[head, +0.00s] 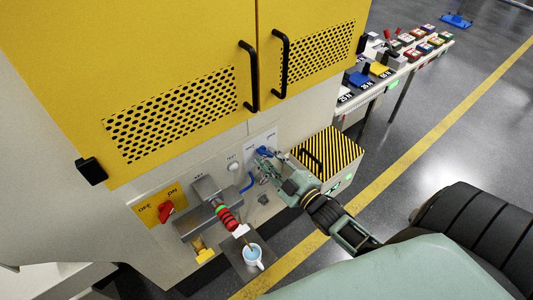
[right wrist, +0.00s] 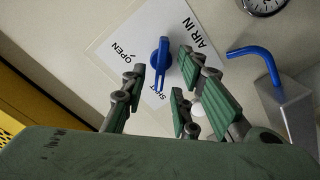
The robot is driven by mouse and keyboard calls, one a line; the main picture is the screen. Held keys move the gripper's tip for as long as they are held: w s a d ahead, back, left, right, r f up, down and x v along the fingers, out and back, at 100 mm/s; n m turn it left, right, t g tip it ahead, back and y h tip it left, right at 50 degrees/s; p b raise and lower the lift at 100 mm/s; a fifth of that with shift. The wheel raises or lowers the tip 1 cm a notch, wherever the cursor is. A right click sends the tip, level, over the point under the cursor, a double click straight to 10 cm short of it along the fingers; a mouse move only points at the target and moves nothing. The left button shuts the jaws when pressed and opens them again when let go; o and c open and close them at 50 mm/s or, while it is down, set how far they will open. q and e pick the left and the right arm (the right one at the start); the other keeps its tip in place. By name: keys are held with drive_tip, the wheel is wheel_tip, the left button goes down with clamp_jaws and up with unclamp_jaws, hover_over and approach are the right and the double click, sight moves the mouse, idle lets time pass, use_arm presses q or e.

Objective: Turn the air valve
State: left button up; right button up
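The air valve is a blue lever handle (right wrist: 161,62) on a white plate (right wrist: 112,50) marked AIR IN, OPEN and SHUT. Its narrow end points toward the word SHUT. In the head view the blue handle (head: 264,151) is small and partly covered by my gripper. In the head view my right gripper (head: 267,170) is close to the panel. My left gripper is not in view.
A bent blue lever (right wrist: 258,52) on a grey block and a round gauge (right wrist: 264,4) are right of the valve. A striped box (head: 330,152) stands to the right.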

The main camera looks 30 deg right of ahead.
drive_tip(key=shift+w, duration=1)
drive_tip(key=c, duration=0.6)
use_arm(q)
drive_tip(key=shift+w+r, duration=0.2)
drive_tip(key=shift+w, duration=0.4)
use_arm(e)
drive_tip(key=shift+a, duration=0.1)
clamp_jaws()
